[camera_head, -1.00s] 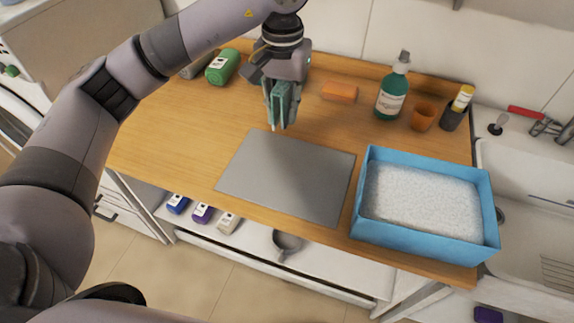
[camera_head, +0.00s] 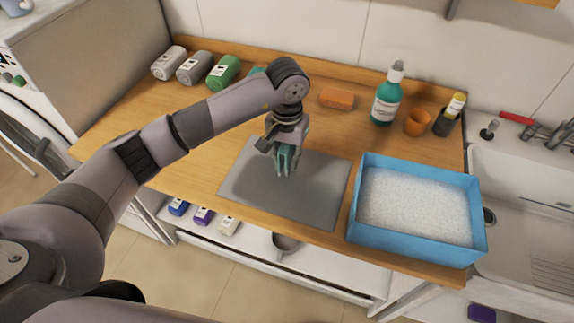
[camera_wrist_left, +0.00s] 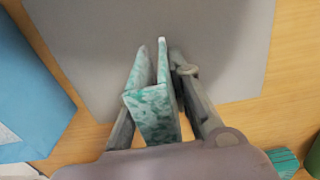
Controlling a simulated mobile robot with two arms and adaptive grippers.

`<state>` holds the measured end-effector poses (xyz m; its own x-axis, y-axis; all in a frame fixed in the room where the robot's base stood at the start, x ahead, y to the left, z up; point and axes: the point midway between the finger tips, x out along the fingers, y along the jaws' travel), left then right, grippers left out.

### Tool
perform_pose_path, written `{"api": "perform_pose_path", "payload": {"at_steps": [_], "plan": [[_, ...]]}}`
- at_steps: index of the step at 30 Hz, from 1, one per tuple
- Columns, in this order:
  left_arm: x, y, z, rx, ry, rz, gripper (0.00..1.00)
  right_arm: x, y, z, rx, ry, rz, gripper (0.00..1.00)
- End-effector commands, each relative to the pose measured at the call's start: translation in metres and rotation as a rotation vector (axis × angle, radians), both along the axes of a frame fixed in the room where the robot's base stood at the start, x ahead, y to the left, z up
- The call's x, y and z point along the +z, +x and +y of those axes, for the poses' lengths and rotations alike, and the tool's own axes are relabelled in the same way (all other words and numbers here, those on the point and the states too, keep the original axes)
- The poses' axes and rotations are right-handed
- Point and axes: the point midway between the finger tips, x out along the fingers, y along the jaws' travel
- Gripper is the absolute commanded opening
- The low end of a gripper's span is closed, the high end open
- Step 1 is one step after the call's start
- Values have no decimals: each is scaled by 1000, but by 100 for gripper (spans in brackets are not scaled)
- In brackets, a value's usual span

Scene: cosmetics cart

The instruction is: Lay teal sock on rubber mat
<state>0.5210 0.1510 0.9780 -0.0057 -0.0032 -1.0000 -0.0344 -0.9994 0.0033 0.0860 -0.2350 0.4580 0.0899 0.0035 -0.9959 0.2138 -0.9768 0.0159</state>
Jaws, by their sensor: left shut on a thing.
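The rubber mat (camera_head: 310,195) is a flat grey rectangle on the wooden counter; in the left wrist view it (camera_wrist_left: 90,40) fills the upper part. My left gripper (camera_head: 284,165) is over the mat's upper middle, pointing down. It is shut on the teal sock (camera_head: 281,160), which hangs between the fingers. In the left wrist view the sock (camera_wrist_left: 150,112) is a folded, mottled teal and white piece between the fingers of the gripper (camera_wrist_left: 158,95). I cannot tell whether its lower end touches the mat. My right gripper is not in view.
A blue box (camera_head: 405,250) with white filling stands right of the mat. Behind are an orange block (camera_head: 337,98), a teal bottle (camera_head: 386,100), an orange cup (camera_head: 417,123) and a dark holder (camera_head: 444,124). Grey and green rolls (camera_head: 223,72) lie back left. The mat is otherwise bare.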

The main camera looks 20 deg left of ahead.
Motion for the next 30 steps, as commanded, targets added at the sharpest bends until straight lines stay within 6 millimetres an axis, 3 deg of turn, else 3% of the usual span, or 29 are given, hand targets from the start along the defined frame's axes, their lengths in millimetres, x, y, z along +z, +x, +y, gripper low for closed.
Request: {"api": "perform_pose_path", "payload": {"at_steps": [8, 21, 22, 30], "plan": [[-37, -1, 0, 1, 1, 4, 0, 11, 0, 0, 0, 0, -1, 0], [-44, 0, 0, 0, 1, 1, 0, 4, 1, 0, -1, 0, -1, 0], [-43, 0, 0, 1, 1, 1, 20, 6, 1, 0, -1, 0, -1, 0], [-42, -1, 0, 0, 1, 2, 38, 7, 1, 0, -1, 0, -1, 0]]}}
